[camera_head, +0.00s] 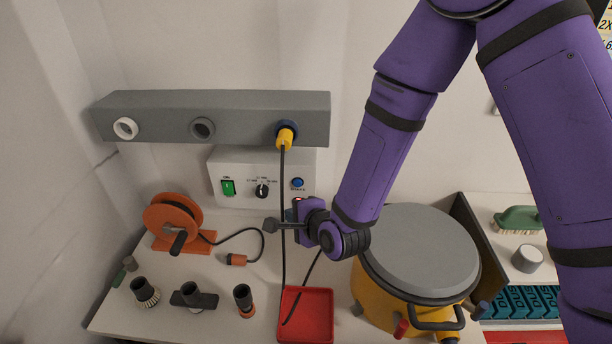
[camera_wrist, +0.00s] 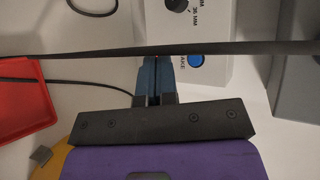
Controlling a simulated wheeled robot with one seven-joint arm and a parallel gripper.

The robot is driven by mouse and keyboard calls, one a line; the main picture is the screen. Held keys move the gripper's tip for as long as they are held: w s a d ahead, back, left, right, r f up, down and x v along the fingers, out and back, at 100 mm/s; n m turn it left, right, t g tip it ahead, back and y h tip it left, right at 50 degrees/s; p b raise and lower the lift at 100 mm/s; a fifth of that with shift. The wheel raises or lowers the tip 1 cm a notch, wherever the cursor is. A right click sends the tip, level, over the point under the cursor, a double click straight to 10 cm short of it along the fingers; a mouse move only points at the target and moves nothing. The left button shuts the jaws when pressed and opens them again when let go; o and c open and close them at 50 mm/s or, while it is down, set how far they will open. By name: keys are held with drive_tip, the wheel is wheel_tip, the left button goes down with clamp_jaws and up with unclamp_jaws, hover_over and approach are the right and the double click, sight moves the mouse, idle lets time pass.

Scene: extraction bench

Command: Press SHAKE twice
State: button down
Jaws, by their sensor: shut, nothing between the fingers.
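The blue SHAKE button (camera_head: 297,183) is on the right of the white control box's (camera_head: 235,165) front. In the wrist view the blue button (camera_wrist: 195,60) lies just right of my fingertips, with part of its label readable. My gripper (camera_head: 291,213) is in front of the box, below the button in the head view. In the wrist view my gripper (camera_wrist: 157,68) has its blue fingers together with nothing between them. I see no contact with the button. A black cable passes across the fingertips in the wrist view and hides part of them.
The black cable (camera_head: 283,215) hangs from a yellow plug (camera_head: 285,138) on the grey rail (camera_head: 220,105). A green switch (camera_head: 228,187) and a black knob (camera_head: 262,191) are left of the button. A red tray (camera_head: 306,315) and a lidded yellow pot (camera_head: 385,300) stand in front.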

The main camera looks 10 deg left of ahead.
sight(298, 183)
drive_tip(key=shift+w+a+f+m, duration=0.1)
drive_tip(key=shift+a+f+m, duration=0.1)
drive_tip(key=shift+f, duration=0.2)
drive_tip(key=shift+w+a+f+m, duration=0.1)
drive_tip(key=shift+f+m, duration=0.1)
drive_tip(key=shift+f, duration=0.2)
drive_tip(key=shift+w, duration=0.1)
drive_tip(key=w, duration=0.8)
drive_tip(key=shift+w+a, duration=0.2)
drive_tip(key=shift+w, duration=0.1)
idle(1.7)
drive_tip(key=shift+w, duration=0.45)
drive_tip(key=shift+w, duration=0.35)
idle(0.8)
drive_tip(key=shift+s, duration=0.8)
